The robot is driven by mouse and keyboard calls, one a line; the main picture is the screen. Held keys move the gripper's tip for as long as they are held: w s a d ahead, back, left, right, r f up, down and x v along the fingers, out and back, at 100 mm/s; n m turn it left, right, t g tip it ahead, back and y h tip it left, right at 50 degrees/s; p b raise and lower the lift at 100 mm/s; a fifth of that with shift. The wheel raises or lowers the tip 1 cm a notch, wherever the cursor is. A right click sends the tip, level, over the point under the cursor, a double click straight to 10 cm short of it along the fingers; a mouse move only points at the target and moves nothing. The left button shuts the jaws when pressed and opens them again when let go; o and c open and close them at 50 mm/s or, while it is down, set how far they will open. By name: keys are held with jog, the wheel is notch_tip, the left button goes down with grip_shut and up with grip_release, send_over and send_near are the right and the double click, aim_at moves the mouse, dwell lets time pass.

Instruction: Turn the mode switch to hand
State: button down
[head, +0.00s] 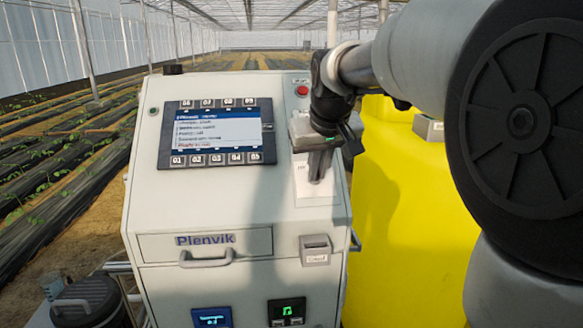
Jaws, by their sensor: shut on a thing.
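The mode switch sits on a pale plate (316,194) on the right side of the white cabinet's sloping front. My gripper (320,172) comes down over this plate from the upper right, and its fingers are shut at the switch. The fingers hide the switch knob and most of its markings, so I cannot tell which position it points to. A small label shows on the plate's left, too small to read.
A screen with buttons (212,133) is left of the switch, and a red button (302,90) is above it. A drawer with a handle (207,245) and a small grey box (315,249) are below. A yellow tank (400,230) stands close on the right.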

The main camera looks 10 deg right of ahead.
jog(key=shift+f+m, duration=0.15)
jog(key=shift+m, duration=0.35)
jog(key=c, duration=1.9)
grip_release()
jog(key=shift+s+r, duration=0.2)
jog(key=shift+r, duration=0.4)
jog(key=p+v, duration=0.1)
jog(key=v, duration=1.5)
jog(key=shift+p, duration=0.4)
